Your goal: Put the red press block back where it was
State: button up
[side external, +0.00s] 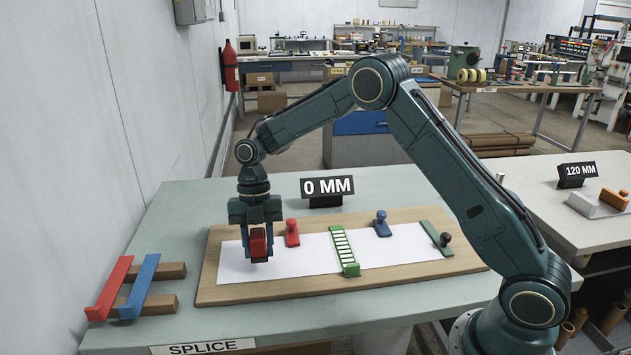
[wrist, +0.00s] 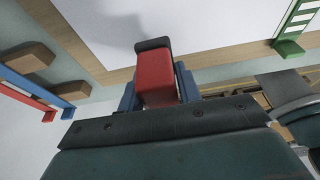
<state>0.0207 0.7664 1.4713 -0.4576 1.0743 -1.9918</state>
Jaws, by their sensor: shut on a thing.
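The red press block (side external: 258,243) is held between the fingers of my gripper (side external: 258,250), over the left part of the white paper (side external: 310,256). In the wrist view the red block (wrist: 155,82) has a dark end and sits between two blue fingers of the gripper (wrist: 158,92). A shadow falls on the paper (wrist: 205,25) beyond it. I cannot tell whether the block touches the paper. The paper lies on a wooden board (side external: 215,290). A red knobbed piece (side external: 292,232) stands just right of the gripper.
A red bar (side external: 110,288) and a blue bar (side external: 139,286) rest on wooden blocks at left. A "0 MM" sign (side external: 327,187) stands behind.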

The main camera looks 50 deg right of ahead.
aim_at(260, 257)
jog(key=shift+f, duration=1.85)
jog(key=shift+f, duration=0.1)
jog(key=o, duration=1)
jog(key=shift+c, duration=0.2)
jog(key=shift+v, duration=6.05)
